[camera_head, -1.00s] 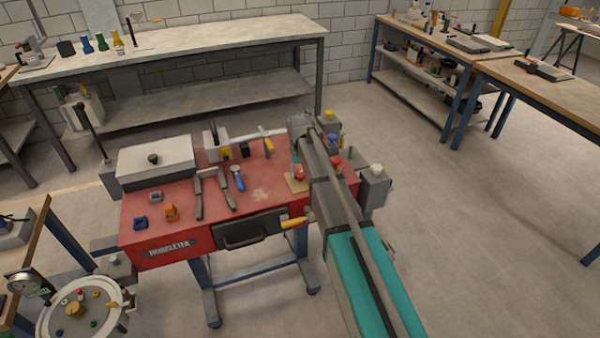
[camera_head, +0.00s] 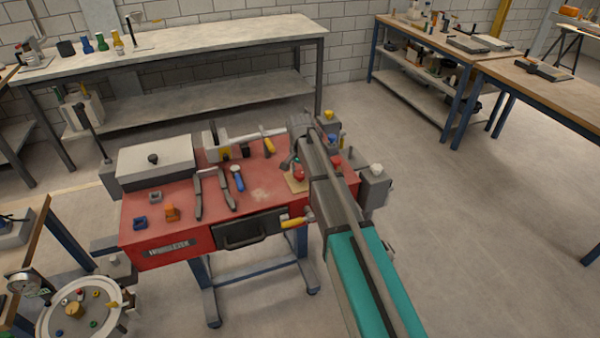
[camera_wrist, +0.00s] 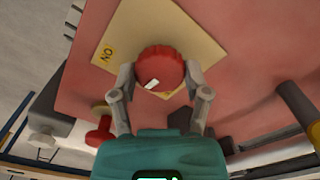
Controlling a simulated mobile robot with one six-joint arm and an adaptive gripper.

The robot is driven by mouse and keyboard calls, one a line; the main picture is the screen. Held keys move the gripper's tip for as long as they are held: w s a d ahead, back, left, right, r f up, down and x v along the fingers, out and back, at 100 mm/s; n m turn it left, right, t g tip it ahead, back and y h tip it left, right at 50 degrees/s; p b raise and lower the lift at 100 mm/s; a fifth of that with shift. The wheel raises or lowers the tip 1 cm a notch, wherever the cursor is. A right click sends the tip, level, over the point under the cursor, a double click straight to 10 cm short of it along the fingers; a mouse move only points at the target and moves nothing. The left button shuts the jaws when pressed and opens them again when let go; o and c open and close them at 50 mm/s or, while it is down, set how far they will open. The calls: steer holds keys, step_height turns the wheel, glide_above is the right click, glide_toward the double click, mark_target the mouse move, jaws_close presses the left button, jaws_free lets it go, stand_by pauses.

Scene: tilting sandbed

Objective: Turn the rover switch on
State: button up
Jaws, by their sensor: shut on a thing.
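The rover switch is a round red ribbed knob (camera_wrist: 160,65) on a tan plate (camera_wrist: 202,38). A yellow "ON" label (camera_wrist: 107,53) is at the plate's left in the wrist view. The knob's white mark (camera_wrist: 152,84) is on its lower side and does not point at that label. My gripper (camera_wrist: 160,77) is shut on the knob, one finger on each side. In the head view the knob (camera_head: 299,174) and plate (camera_head: 293,185) are at the right of the red cart top, beside my arm, which hides the fingertips.
The red cart top (camera_head: 262,195) holds dark-handled tools (camera_head: 227,190), a blue-handled tool (camera_head: 238,178) and an orange block (camera_head: 172,212). In the wrist view, a red fitting (camera_wrist: 99,132) and a dark cylinder (camera_wrist: 300,105) flank my gripper.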

steer(key=m, duration=0.4)
steer(key=shift+m, duration=0.4)
steer(key=m, duration=0.3)
steer(key=shift+s+m, duration=0.1)
steer(key=shift+m, duration=0.3)
steer(key=o, duration=1.2)
steer(key=shift+c, duration=0.2)
steer(key=shift+n, duration=0.5)
